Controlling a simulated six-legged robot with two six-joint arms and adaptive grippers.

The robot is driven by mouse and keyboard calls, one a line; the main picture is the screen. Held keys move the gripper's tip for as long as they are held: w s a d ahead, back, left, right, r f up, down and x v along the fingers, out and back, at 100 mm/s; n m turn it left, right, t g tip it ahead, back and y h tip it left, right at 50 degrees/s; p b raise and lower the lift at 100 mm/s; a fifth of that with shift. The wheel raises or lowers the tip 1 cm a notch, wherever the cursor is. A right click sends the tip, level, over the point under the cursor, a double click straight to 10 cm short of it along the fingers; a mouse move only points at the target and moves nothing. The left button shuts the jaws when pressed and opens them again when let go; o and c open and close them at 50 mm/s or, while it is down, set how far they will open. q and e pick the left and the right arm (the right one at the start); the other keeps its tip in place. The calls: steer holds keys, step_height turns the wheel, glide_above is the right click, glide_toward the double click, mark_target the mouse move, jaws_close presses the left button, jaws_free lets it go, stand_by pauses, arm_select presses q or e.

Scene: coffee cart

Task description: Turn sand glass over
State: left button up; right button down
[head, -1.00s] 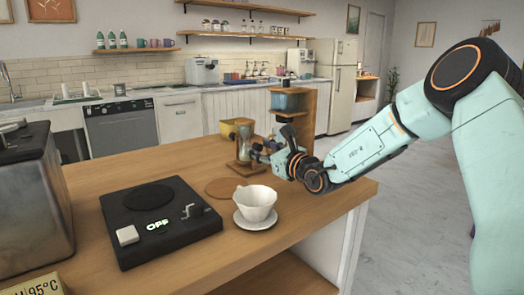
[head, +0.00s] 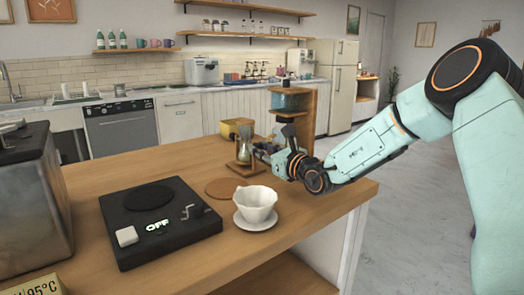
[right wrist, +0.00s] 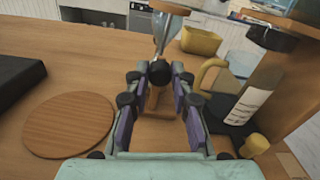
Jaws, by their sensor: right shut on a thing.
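The sand glass (head: 244,150), a glass in a wooden frame, stands near the far edge of the wooden counter. My right gripper (head: 256,150) reaches it from the right and is shut on it around its middle. In the right wrist view, the two fingers of the gripper (right wrist: 158,76) close on the sand glass (right wrist: 165,38). One wooden end and part of the glass show beyond the fingertips; the fingers hide part of it. I cannot tell whether it touches the counter. My left gripper is not in view.
A round wooden coaster (head: 223,187), a white cup (head: 256,204) on a saucer (head: 243,225) and a black scale (head: 160,222) are in front. A yellow container (head: 232,127) is behind. A wooden stand (head: 308,115) and, in the right wrist view, a labelled bottle (right wrist: 252,104) are close on the right.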

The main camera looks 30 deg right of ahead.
steer(key=m, duration=0.3)
steer(key=shift+m+b, duration=0.3)
steer(key=shift+b, duration=0.05)
steer(key=m, duration=0.3)
steer(key=shift+m+b, duration=0.3)
steer(key=m+b, duration=0.1)
steer(key=m, duration=1.3)
steer(key=shift+f+m+b, duration=0.1)
steer(key=shift+m+b, duration=0.2)
steer(key=shift+b, duration=0.1)
steer(key=m, duration=0.6)
steer(key=shift+m, duration=0.3)
